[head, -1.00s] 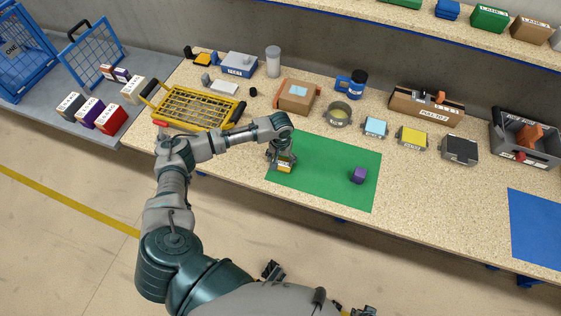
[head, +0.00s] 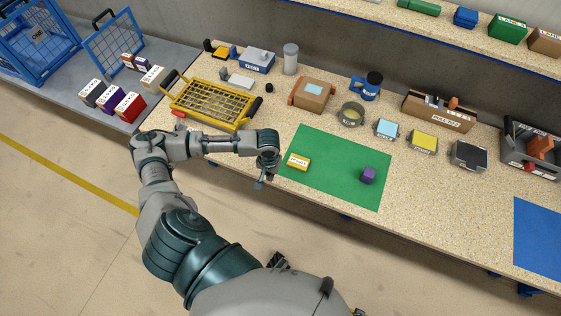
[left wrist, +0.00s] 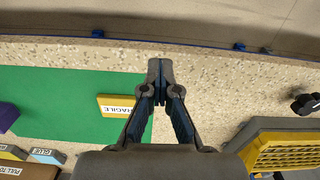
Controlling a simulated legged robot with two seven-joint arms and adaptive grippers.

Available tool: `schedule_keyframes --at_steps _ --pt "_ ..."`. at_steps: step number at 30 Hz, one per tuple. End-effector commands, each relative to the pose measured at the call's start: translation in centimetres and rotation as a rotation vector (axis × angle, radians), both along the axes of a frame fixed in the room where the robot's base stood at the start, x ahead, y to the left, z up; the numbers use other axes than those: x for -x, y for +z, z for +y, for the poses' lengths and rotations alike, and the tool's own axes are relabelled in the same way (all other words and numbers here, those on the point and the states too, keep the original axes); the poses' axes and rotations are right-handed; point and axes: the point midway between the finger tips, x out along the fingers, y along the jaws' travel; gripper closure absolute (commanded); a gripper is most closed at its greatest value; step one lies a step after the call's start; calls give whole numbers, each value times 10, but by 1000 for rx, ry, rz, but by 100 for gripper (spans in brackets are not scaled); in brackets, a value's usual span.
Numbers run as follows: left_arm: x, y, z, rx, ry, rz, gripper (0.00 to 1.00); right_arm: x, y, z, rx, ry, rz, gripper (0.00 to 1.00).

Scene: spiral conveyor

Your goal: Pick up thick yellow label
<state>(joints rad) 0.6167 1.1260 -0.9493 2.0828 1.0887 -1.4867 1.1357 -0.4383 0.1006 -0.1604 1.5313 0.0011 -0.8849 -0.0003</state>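A thick yellow block with a white label reading FRAGILE (head: 299,162) lies on the left part of the green mat (head: 330,180); it also shows in the left wrist view (left wrist: 112,104). My left gripper (head: 262,183) is left of the mat, apart from the block. In the left wrist view my left gripper (left wrist: 159,82) has its fingertips together, with nothing seen between them, to the right of the block. A flat yellow piece (head: 424,141) sits in a small tray behind the mat.
A purple cube (head: 368,174) lies on the mat's right side. A yellow wire basket (head: 212,103) stands at the left of the table. Small trays, a brown box (head: 314,94) and a blue tape dispenser (head: 367,88) line the back.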

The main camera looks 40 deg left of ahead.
Motion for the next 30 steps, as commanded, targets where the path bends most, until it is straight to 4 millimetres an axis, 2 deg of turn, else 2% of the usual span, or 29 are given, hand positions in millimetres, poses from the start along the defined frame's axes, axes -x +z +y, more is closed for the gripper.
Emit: schedule_keyframes --at_steps 3,6,16,25,26,30 --pt "16 2 1 -2 -1 1 100 3 -4 0 -1 1 1 60" --pt "22 2 1 -2 1 -2 100 4 -6 -1 0 1 3 60" --pt "25 2 0 1 1 -1 100 5 -7 -1 1 1 5 60" --pt "25 2 1 0 1 -1 25 5 -7 -1 2 1 5 60" --pt "25 2 1 0 1 -1 20 5 -7 -1 2 1 5 60" --pt "25 2 1 0 1 -1 20 5 -7 -1 2 1 5 60"
